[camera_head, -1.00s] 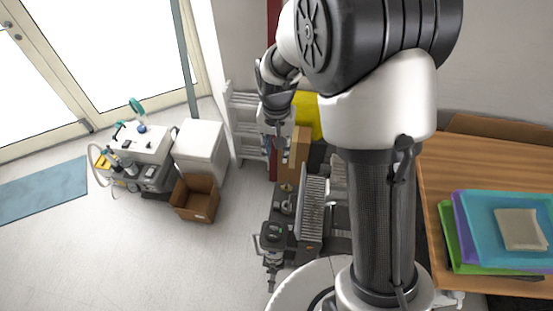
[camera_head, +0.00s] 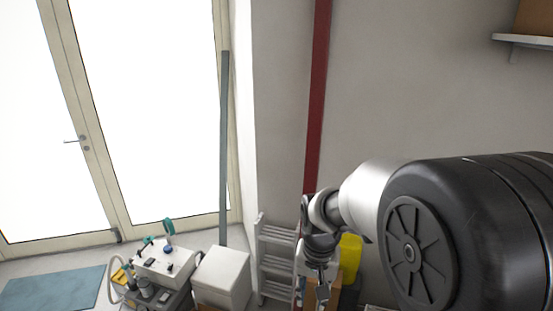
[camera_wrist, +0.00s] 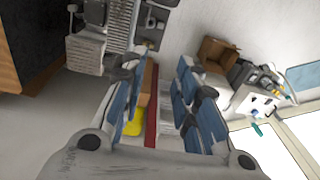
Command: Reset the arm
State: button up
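My gripper (camera_head: 321,288) hangs at the lower middle of the head view, at the end of my arm, in front of the wall by the ladder. In the wrist view my gripper (camera_wrist: 160,72) shows two fingers with blue pads standing well apart. Nothing is between the fingers, so it is open and empty. In the head view my arm's large black joint and white link fill the lower right and hide what lies behind them.
A grey ladder (camera_head: 276,262) and yellow object (camera_head: 350,256) are close to my gripper. A white cabinet (camera_head: 221,277) and wheeled machine (camera_head: 163,262) stand left. The wrist view shows a cardboard box (camera_wrist: 214,52) and compressor equipment (camera_wrist: 97,14). A wall shelf (camera_head: 522,40) is upper right.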

jog(key=s+d+n+t+b, duration=0.1)
jog(key=s+d+t+b, duration=0.1)
jog(key=s+b, duration=0.4)
jog(key=s+d+n+t+b, duration=0.2)
jog(key=s+b, duration=0.4)
jog(key=s, duration=0.9)
jog(key=shift+s+d, duration=0.2)
jog(key=shift+d, duration=0.4)
jog(key=shift+f, duration=0.1)
